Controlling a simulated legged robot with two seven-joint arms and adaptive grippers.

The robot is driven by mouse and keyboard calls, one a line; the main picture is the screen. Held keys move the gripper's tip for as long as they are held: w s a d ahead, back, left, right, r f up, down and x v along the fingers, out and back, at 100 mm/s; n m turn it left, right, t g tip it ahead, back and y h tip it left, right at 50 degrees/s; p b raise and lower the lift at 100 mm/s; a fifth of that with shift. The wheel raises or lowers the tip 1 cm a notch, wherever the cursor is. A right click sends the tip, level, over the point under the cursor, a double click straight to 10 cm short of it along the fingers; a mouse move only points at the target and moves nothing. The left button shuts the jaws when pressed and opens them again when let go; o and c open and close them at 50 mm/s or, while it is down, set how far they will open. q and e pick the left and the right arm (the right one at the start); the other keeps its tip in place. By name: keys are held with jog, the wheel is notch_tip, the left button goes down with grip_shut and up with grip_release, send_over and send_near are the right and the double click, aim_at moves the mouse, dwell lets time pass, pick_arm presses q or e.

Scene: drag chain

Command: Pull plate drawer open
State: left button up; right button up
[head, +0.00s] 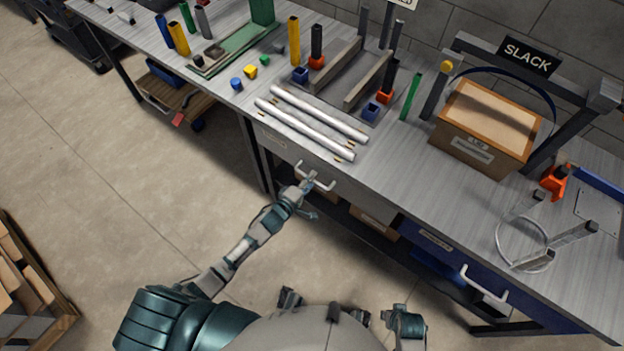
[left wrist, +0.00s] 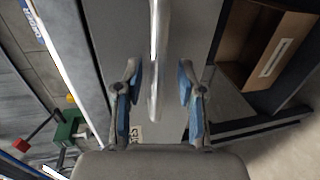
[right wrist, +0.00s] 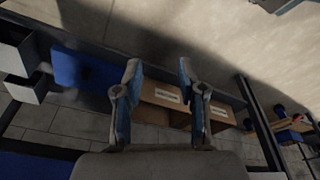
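The grey drawer (head: 287,150) sits under the bench top, its front looking flush with the bench. Its white handle (head: 325,182) sticks out from the front. My left gripper (head: 309,192) is at the handle's left part. In the left wrist view, my left gripper (left wrist: 158,82) is open, with the handle bar (left wrist: 154,62) running between its two fingers and gaps on both sides. The grey drawer front (left wrist: 118,35) lies behind it. In the right wrist view, my right gripper (right wrist: 160,68) is open and empty, facing boxes below a bench.
Two white rods (head: 318,113) lie on the bench top above the drawer. A blue drawer (head: 433,238) with a white handle (head: 484,284) is farther right. Cardboard boxes (right wrist: 162,97) sit on the lower shelf.

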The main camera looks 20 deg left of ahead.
pick_arm(q)
jog(key=shift+w+d, duration=0.4)
jog(key=shift+a, duration=0.2)
grip_shut()
pick_arm(e)
jog(key=shift+r, duration=0.25)
pick_arm(q)
jog(key=shift+s+f, duration=0.1)
jog(key=shift+s, duration=0.05)
pick_arm(e)
jog(key=shift+r, duration=0.1)
